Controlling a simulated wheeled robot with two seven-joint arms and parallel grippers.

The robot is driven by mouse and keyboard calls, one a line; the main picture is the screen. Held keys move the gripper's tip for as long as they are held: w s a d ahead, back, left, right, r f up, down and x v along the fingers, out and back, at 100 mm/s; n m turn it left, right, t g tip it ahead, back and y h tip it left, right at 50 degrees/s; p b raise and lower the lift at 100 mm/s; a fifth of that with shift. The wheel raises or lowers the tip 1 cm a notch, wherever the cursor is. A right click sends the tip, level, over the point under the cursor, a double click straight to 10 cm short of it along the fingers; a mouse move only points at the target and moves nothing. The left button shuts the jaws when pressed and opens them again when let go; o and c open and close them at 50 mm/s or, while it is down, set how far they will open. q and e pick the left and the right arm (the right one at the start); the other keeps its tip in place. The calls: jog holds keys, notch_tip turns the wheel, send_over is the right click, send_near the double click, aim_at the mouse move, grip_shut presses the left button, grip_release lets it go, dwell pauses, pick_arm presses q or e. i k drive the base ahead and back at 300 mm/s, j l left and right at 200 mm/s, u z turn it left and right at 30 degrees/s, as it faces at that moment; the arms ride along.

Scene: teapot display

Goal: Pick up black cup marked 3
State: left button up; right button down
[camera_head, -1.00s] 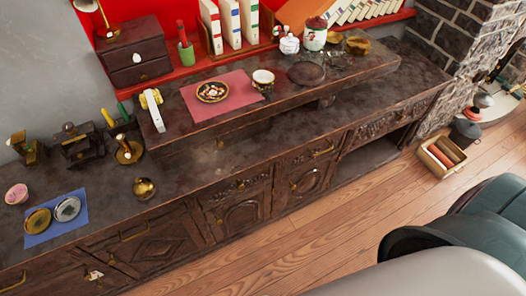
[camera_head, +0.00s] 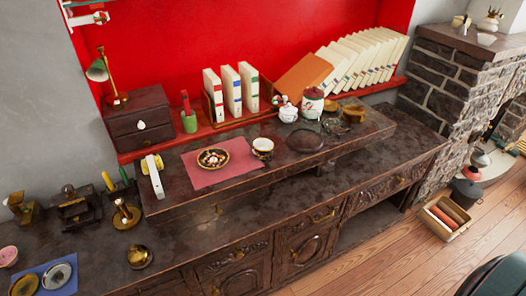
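I cannot make out a black cup marked 3 in the head view. A small cup (camera_head: 263,148), white with a dark, gold-trimmed rim and body, stands at the right edge of a pink mat (camera_head: 233,176) on the raised shelf. No number is readable on it. A round dark dish (camera_head: 304,140) sits to the right of the mat. Neither of my grippers is in view.
The long dark sideboard (camera_head: 190,232) carries the raised shelf. A brass bowl (camera_head: 139,257) and a blue mat (camera_head: 62,283) with round dishes are at left. Binders (camera_head: 229,97), a dark drawer box (camera_head: 138,118) and jars (camera_head: 313,103) stand behind.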

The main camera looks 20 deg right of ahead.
aim_at(262, 147)
jog(key=i+l, duration=0.1)
jog(key=l, duration=0.4)
jog(key=i+l, duration=0.15)
jog(key=l, duration=0.3)
jog(key=i+l, duration=0.1)
jog(key=l, duration=0.4)
jog(key=i+l, duration=0.15)
jog(key=l, duration=0.35)
jog(key=j+u, duration=0.05)
